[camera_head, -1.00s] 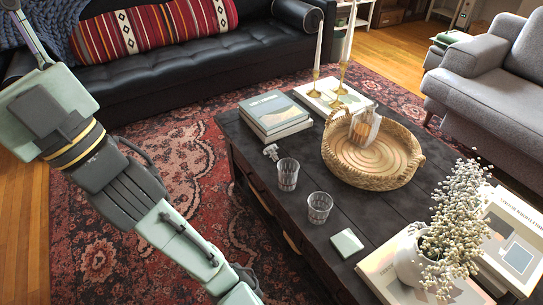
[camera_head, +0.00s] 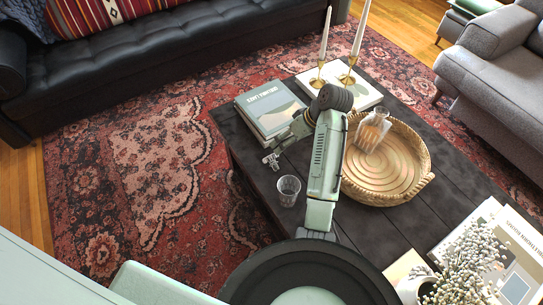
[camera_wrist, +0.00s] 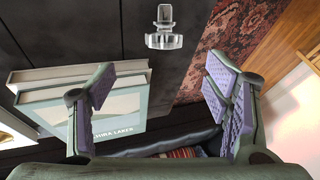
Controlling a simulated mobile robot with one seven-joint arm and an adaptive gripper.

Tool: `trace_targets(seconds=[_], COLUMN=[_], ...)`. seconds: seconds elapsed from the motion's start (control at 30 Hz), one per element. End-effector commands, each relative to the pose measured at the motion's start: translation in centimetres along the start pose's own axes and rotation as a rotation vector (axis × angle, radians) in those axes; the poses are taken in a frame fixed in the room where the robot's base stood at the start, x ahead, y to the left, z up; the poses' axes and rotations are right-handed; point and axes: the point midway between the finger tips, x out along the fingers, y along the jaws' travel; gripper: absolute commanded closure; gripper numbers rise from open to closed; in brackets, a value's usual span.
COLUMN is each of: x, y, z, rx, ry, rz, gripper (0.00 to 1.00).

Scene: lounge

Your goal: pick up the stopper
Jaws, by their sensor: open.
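The stopper is a small clear glass piece with a flat tab and a wider round part. In the wrist view the stopper (camera_wrist: 165,30) lies on the dark table beyond my fingertips, roughly centred between them and apart from them. In the head view the stopper (camera_head: 271,160) is near the table's left edge, below the stacked books. My gripper (camera_wrist: 160,82) is open and empty, with its purple-padded fingers spread wide. In the head view my gripper (camera_head: 282,145) is small, partly hidden by my wrist, and just above and right of the stopper.
Stacked books (camera_head: 268,108) stand close to my gripper; a book cover (camera_wrist: 90,105) shows by the left finger. A glass tumbler (camera_head: 289,190) stands below the stopper. A woven basket tray (camera_head: 428,184) holds a glass vessel (camera_head: 372,132). Candlesticks (camera_head: 348,78) stand behind.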

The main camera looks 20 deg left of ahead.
Motion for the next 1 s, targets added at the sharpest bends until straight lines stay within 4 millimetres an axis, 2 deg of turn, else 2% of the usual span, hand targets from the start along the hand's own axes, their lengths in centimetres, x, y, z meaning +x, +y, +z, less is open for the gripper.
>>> trace_targets(seconds=[0.2, 0.47, 0.7, 0.83, 1.0], x=[3.5, 5.6, 9.1, 10.1, 10.2], y=[-0.2, -0.4, -0.8, -0.8, -0.7], z=[0.1, -0.1, -0.4, -0.4, -0.4], rx=[0.002, 0.000, 0.002, 0.001, 0.000], ry=[-0.006, -0.005, -0.005, -0.004, -0.003], rz=[-0.007, -0.003, -0.003, -0.001, 0.000], gripper=[0.29, 0.29, 0.29, 0.29, 0.29])
